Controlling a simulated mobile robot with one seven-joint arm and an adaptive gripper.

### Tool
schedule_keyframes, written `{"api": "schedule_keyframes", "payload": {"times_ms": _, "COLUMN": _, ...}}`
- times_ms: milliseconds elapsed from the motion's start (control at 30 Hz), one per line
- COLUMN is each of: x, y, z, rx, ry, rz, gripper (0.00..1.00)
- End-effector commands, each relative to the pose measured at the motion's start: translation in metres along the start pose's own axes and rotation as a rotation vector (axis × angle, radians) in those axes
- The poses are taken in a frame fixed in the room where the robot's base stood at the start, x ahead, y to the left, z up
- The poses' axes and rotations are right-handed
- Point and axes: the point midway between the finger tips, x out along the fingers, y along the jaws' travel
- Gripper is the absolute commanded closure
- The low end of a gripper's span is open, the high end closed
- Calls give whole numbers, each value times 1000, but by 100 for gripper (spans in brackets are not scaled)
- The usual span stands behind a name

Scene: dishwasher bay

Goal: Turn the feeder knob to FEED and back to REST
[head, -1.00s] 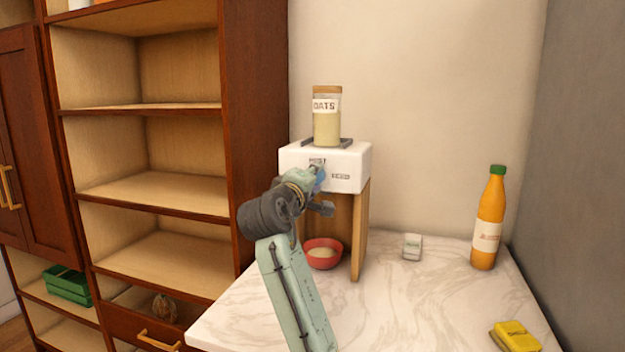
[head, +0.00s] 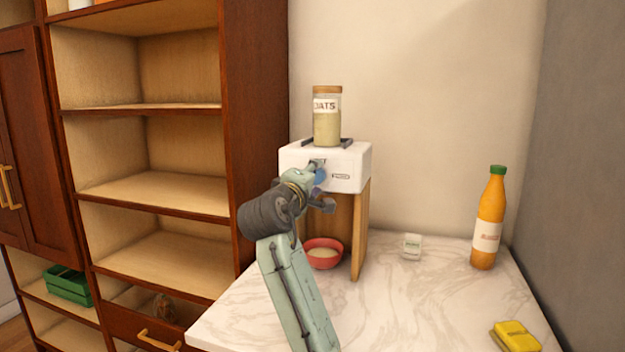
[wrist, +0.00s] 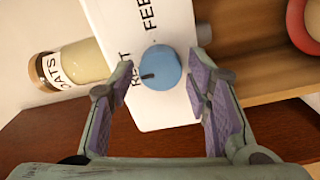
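The blue feeder knob (wrist: 160,67) is on the white front of the feeder (wrist: 165,110). In the wrist view, its dark mark points toward the REST label; the FEED label is to the upper side. My gripper (wrist: 164,78) is open, with its purple-padded fingers apart on either side of the knob and a visible gap to it. In the head view, my gripper (head: 318,178) is at the feeder front and partly hides the knob (head: 320,176). A jar labelled OATS (head: 327,125) stands on top of the feeder. A red bowl (head: 323,245) with pale contents is below.
On the marble counter (head: 400,310) are an orange bottle (head: 487,220), a small white box (head: 412,246) and a yellow block (head: 516,336). A wooden shelf unit (head: 250,110) is left of the feeder. The middle of the counter is clear.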

Motion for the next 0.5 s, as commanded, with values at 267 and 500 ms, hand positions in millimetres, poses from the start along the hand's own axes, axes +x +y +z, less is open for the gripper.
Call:
{"api": "schedule_keyframes", "payload": {"times_ms": 267, "x": 0, "y": 0, "z": 0, "rx": 1, "ry": 0, "rz": 0, "gripper": 48}}
{"api": "schedule_keyframes", "payload": {"times_ms": 500, "x": -12, "y": 0, "z": -1, "rx": 2, "ry": 2, "rz": 1, "gripper": 48}}
